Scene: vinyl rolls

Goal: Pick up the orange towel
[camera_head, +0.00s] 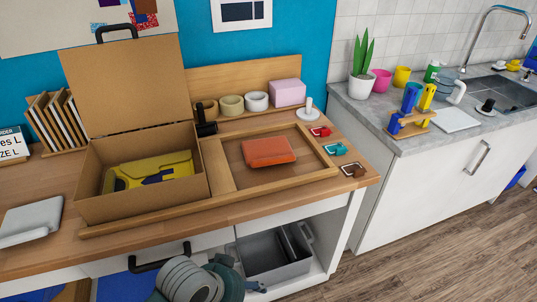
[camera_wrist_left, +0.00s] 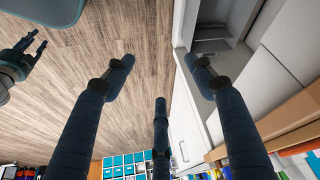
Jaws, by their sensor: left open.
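The orange towel (camera_head: 268,151) is a folded, flat block. It lies in the shallow wooden tray (camera_head: 232,176) on the workbench, in the middle of the head view. My left gripper (camera_wrist_left: 160,80) is open and empty in the left wrist view, its dark fingers spread over the wood floor. Part of my arm shows at the bottom of the head view, low in front of the bench and apart from the towel. A dark pronged part, which looks like my right gripper (camera_wrist_left: 25,58), is at the left of the wrist view. Its opening is unclear.
An open cardboard box (camera_head: 143,205) with a yellow item stands left of the tray. Tape rolls (camera_head: 231,105) and a pink block (camera_head: 287,92) stand behind it. Small coloured clips (camera_head: 336,149) lie right. A grey bin (camera_head: 278,258) sits in the shelf below.

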